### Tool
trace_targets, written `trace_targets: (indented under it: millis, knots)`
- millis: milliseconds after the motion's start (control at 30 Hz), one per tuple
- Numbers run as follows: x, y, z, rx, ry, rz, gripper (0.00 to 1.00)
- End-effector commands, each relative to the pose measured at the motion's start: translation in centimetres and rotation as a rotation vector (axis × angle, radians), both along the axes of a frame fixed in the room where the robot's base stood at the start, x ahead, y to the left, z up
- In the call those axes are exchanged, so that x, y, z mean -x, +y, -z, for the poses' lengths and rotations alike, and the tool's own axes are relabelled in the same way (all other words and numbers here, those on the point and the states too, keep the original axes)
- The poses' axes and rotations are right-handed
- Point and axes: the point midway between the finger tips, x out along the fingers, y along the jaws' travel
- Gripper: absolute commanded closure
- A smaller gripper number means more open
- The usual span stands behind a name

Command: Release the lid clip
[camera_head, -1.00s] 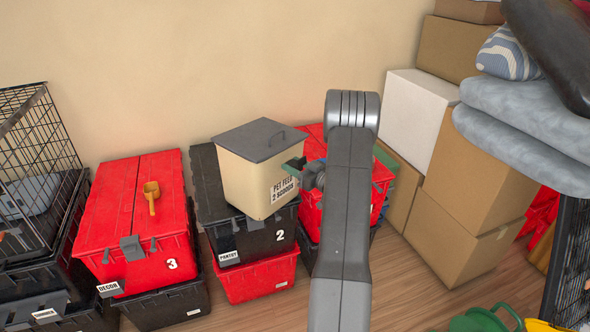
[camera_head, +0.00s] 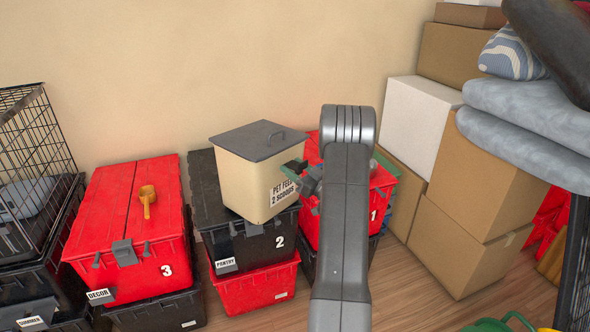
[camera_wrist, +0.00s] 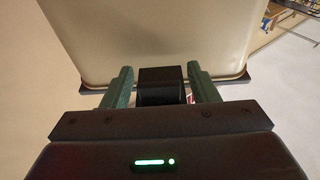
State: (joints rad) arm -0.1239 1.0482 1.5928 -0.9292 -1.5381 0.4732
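The pet-feed bin (camera_head: 246,178) is a cream box with a grey lid (camera_head: 258,140) and a printed label, standing on the black tote marked 2. My gripper (camera_head: 296,170) is at the bin's right side, just below the lid edge, partly hidden by my arm. In the wrist view, the bin's cream wall (camera_wrist: 150,35) fills the top. A black block, which looks like the lid clip (camera_wrist: 161,84), sits between my two green fingers. My fingers (camera_wrist: 162,88) are apart, with a narrow gap visible on each side of the block. Contact at the tips cannot be told.
A red tote marked 3 (camera_head: 105,240) with a yellow scoop (camera_head: 148,200) stands left. A red tote marked 1 (camera_head: 383,186) is behind my arm. Cardboard boxes (camera_head: 455,245) and grey cushions (camera_head: 525,110) crowd the right. Some floor (camera_head: 415,290) is clear in front.

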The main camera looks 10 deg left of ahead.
Motion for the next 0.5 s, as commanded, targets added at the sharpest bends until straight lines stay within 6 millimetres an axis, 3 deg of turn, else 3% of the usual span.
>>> trace_targets:
  millis: [333,500]
  knots:
    - [0.1,-0.3,0.1,0.001,0.001,0.001,0.45]
    - [1.1,-2.4,0.8,0.001,0.003,0.003,0.45]
